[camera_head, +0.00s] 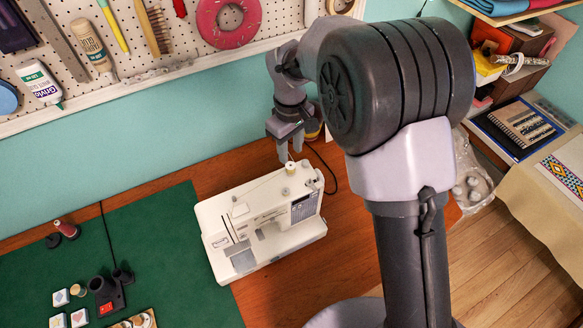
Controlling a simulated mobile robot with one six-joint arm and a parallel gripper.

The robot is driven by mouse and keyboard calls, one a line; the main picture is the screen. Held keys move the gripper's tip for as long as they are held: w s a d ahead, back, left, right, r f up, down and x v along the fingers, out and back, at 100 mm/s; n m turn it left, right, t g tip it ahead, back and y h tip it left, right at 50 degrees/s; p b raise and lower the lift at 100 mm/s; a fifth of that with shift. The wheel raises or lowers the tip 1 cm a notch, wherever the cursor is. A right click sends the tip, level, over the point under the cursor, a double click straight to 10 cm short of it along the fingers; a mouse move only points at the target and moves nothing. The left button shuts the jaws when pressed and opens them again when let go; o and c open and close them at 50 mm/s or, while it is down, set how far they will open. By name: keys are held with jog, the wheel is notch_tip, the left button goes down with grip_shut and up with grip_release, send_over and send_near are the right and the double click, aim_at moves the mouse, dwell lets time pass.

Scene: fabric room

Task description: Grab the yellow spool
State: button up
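A pale yellow spool (290,169) stands upright on top of the white sewing machine (222,216), near its right end. My gripper (290,152) points down just above this spool. Its two fingers look spread, with nothing visible between them. The fingertips appear close to the spool's top, but I cannot tell whether they touch it. A yellow-orange object (314,131) is partly hidden behind my gripper.
A green mat (150,230) carries a red spool (66,228), a small tan spool (77,290) and small dark stands. A pegboard (160,50) with hanging tools is on the wall behind. A black cord (326,165) lies right of the machine.

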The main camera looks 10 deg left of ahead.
aim_at(291, 167)
notch_tip(291, 167, down, 6)
jog(key=shift+w+f+b, duration=0.15)
jog(key=shift+f+b, duration=0.05)
jog(key=shift+b, duration=0.35)
grip_shut()
jog(key=shift+r, duration=0.1)
